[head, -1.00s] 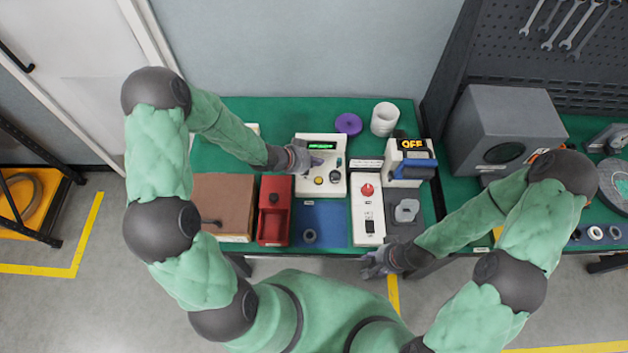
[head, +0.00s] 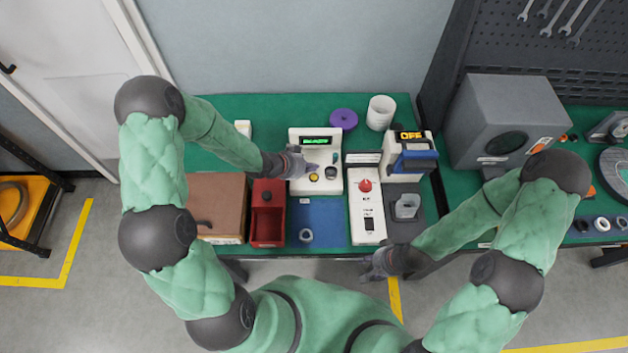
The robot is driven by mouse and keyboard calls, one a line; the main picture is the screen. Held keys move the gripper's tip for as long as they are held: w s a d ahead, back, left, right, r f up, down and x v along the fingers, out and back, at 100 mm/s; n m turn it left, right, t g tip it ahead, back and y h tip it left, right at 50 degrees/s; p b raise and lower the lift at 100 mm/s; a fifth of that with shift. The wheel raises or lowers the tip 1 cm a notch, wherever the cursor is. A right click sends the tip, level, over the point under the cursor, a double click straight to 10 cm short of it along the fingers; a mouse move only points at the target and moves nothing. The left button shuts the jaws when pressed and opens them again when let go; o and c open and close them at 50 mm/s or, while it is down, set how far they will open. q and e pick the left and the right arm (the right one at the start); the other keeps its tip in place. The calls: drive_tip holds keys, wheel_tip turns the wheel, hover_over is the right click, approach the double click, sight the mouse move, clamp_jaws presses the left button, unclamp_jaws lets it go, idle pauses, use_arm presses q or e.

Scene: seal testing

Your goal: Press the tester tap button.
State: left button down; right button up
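The white tester (head: 328,188) stands near the middle of the green table, with a lit green display (head: 316,140) at its top. A yellow button (head: 313,177) and a dark knob or button (head: 330,173) sit on its lower face; I cannot read which is marked tap. My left gripper (head: 304,164) is over the tester's left side, its tip just above the yellow button in the picture. Contact cannot be made out, nor whether its fingers are open. My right gripper (head: 371,270) hangs at the table's front edge, apart from the tester; its fingers are unclear.
A white panel (head: 359,207) with a red knob stands to the right, beside a blue-and-white device (head: 410,177) reading OFF. A red box (head: 268,222), brown box (head: 217,205) and blue mat (head: 330,222) with a ring lie in front. A purple disc (head: 344,119) lies behind.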

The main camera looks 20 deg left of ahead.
sight(314, 177)
use_arm(q)
drive_tip(key=shift+f+b, duration=0.75)
drive_tip(key=shift+f, duration=0.65)
idle(0.4)
drive_tip(key=shift+f, duration=0.4)
drive_tip(key=shift+f+b, duration=0.2)
drive_tip(key=shift+b, duration=0.2)
